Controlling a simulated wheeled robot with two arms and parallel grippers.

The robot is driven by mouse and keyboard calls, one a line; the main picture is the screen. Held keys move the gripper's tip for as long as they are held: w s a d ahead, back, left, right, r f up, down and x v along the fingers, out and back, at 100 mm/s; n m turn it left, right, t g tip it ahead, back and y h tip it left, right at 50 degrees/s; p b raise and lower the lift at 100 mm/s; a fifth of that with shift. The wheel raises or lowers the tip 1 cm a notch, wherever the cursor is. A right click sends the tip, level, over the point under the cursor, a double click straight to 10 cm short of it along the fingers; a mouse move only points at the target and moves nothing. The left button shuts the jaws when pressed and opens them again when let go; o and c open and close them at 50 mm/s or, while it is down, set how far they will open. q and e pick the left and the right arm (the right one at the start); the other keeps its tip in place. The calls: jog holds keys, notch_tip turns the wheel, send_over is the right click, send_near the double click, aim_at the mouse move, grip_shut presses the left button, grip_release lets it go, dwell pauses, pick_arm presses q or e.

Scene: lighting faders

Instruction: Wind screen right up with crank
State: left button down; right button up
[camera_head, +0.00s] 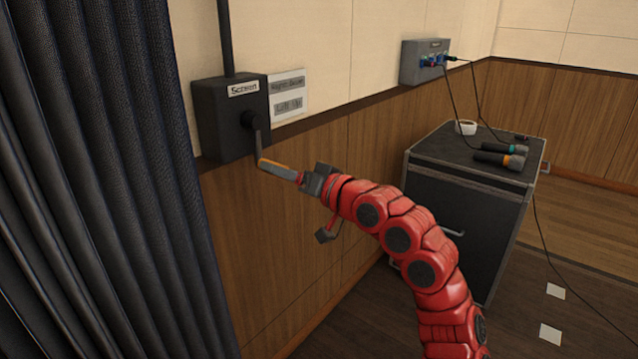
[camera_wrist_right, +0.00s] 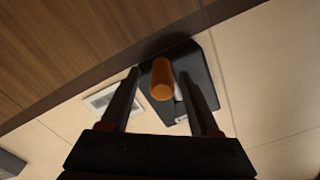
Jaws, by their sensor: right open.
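A dark box labelled "Screen" (camera_head: 218,125) is fixed to the wall, with a grey crank arm (camera_head: 258,143) hanging from its front. The crank's orange handle (camera_head: 272,163) points out toward my right gripper (camera_head: 278,170). In the right wrist view the orange handle (camera_wrist_right: 162,82) lies between the two dark fingers (camera_wrist_right: 160,80), seen nearly end-on. Gaps show on both sides, so the right gripper is open around or just before the handle; the exact depth is hard to tell. The screen itself cannot be made out. My left gripper is not in view.
A white instruction sign (camera_head: 288,96) is beside the box, its text blurred. A dark curtain (camera_head: 95,180) hangs at the left. A black case (camera_head: 465,220) stands at the right, with microphones (camera_head: 500,158) and a cup (camera_head: 466,127) on top. A grey socket box (camera_head: 424,60) with cables is on the wall.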

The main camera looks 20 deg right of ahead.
jog(key=v, duration=1.5)
jog(key=shift+s, duration=0.25)
jog(key=shift+d, duration=0.15)
